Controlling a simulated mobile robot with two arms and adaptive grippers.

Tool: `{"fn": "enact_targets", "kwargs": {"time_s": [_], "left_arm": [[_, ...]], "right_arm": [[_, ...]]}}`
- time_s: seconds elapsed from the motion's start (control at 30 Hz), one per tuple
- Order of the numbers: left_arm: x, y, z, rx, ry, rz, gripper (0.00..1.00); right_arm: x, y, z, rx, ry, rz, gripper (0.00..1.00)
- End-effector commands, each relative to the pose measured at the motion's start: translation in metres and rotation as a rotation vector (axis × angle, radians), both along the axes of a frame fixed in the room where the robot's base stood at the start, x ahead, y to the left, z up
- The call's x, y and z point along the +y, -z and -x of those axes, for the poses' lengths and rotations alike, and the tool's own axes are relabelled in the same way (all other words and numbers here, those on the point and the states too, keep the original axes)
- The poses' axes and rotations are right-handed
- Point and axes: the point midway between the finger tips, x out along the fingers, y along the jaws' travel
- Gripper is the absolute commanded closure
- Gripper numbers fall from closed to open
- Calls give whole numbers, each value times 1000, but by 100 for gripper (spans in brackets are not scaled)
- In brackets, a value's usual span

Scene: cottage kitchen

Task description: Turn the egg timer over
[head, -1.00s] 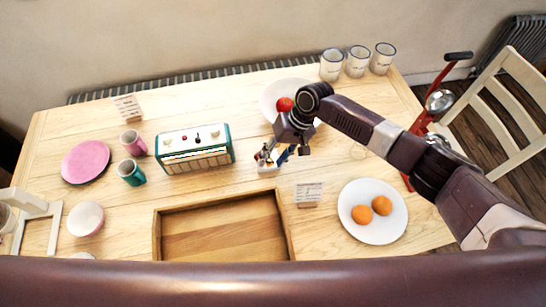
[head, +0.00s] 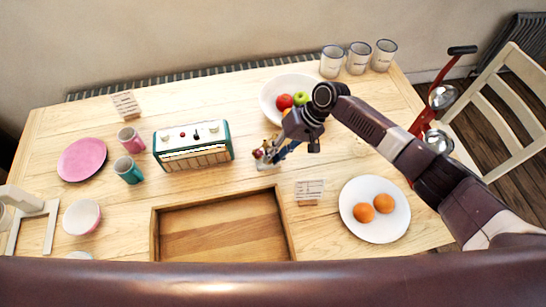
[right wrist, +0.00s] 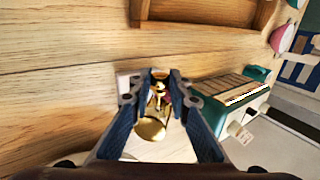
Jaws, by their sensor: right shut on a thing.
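The egg timer (right wrist: 151,128) shows brass-coloured ends and a thin middle part in the right wrist view, between my fingers. My right gripper (right wrist: 158,95) is shut on it. In the head view the right gripper (head: 273,152) is just right of the radio and behind the wooden tray. There the fingers and arm hide most of the timer, and its exact tilt cannot be told. A pale square base (right wrist: 130,82) shows beneath the timer; whether they touch is unclear. My left gripper is not in view.
A teal radio (head: 194,148) stands left of the gripper. An empty wooden tray (head: 222,230) lies in front. A fruit bowl (head: 270,98) is behind, a small card (head: 309,189) to the right, and a plate (head: 350,222) with two orange fruits beyond it.

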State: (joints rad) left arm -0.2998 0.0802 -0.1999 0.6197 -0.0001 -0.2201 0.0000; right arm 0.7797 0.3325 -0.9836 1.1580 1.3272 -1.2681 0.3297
Motion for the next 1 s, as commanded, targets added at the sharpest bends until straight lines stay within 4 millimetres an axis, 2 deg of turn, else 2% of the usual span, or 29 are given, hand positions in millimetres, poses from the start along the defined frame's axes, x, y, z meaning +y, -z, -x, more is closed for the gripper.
{"fn": "enact_targets", "kwargs": {"time_s": [0.03, 0.5, 0.7, 1.0], "left_arm": [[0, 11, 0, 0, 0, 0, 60], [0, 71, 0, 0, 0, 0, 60], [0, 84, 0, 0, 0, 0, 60], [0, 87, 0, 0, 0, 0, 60]], "right_arm": [[-2, 7, 0, 9, 6, -37, 100], [-7, 12, -3, 67, 5, -351, 100], [-7, 10, -3, 80, 3, -421, 100], [-8, 7, -3, 87, 3, -449, 100]]}}
